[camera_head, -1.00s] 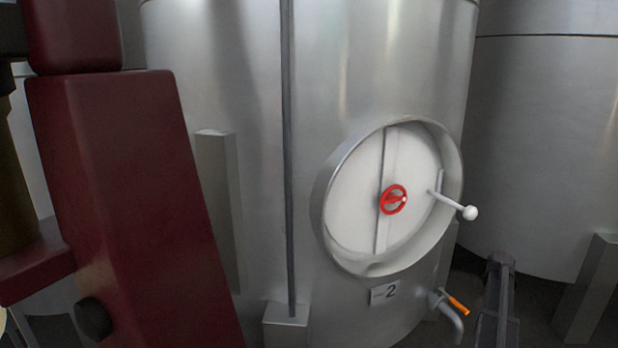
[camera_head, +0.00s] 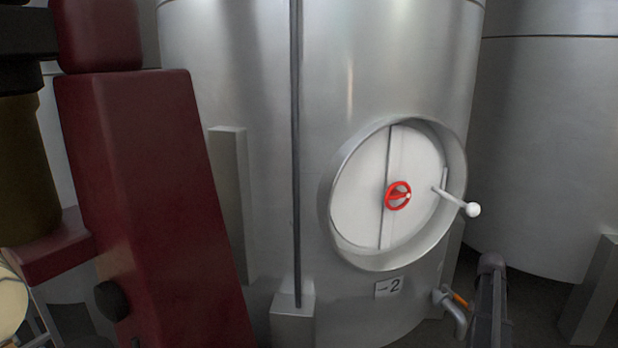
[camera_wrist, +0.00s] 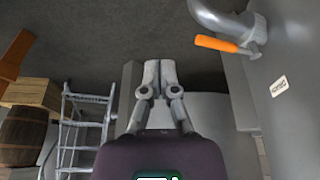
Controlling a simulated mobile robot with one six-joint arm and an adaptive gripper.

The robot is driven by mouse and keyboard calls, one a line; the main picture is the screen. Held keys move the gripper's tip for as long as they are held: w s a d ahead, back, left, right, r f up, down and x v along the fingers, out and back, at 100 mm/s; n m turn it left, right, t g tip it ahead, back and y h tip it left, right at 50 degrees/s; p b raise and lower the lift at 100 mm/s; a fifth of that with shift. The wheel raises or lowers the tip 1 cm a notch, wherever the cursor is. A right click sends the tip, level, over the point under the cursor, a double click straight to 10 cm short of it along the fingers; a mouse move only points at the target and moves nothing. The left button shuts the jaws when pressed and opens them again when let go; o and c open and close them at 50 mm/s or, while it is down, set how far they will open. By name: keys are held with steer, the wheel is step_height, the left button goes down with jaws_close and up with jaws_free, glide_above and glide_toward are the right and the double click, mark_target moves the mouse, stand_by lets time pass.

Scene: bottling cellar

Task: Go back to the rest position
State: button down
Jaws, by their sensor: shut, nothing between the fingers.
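My gripper (camera_wrist: 158,76) shows in the wrist view with its two grey fingers together and nothing between them. It points toward the grey floor and a pale tank base, clear of other things. In the head view I cannot make out the gripper. The steel tank marked 2 (camera_head: 250,70) fills the middle of that view. Its round white door (camera_head: 365,185) has a red handwheel (camera_head: 398,195) and a white ball-ended lever (camera_head: 460,202), and sits inside its round frame.
A dark red machine (camera_head: 150,190) stands close at the left. A tap with an orange handle (camera_head: 459,299) sticks out low on the tank; it also shows in the wrist view (camera_wrist: 218,43). There, a ladder (camera_wrist: 82,130), a barrel (camera_wrist: 22,135) and crates (camera_wrist: 30,92) stand left.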

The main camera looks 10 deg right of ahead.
steer(key=w+a+n+y, duration=0.1)
steer(key=w+a+n, duration=0.15)
steer(key=a, duration=1.25)
steer(key=w+a+n+y, duration=0.15)
steer(key=a+n, duration=0.25)
steer(key=a, duration=1.1)
steer(key=s+a+n+g, duration=0.1)
steer(key=s+a+n, duration=0.3)
steer(key=a, duration=1)
steer(key=s+a+n, duration=0.3)
steer(key=s+a, duration=0.3)
steer(key=a, duration=0.8)
step_height(320, 180, up, 28)
steer(key=p, duration=2.8)
steer(key=shift+w+d+y+p, duration=0.25)
steer(key=shift+y+p, duration=0.1)
steer(key=shift+y, duration=0.1)
steer(key=shift+f+m, duration=0.15)
steer(key=shift+m, duration=0.1)
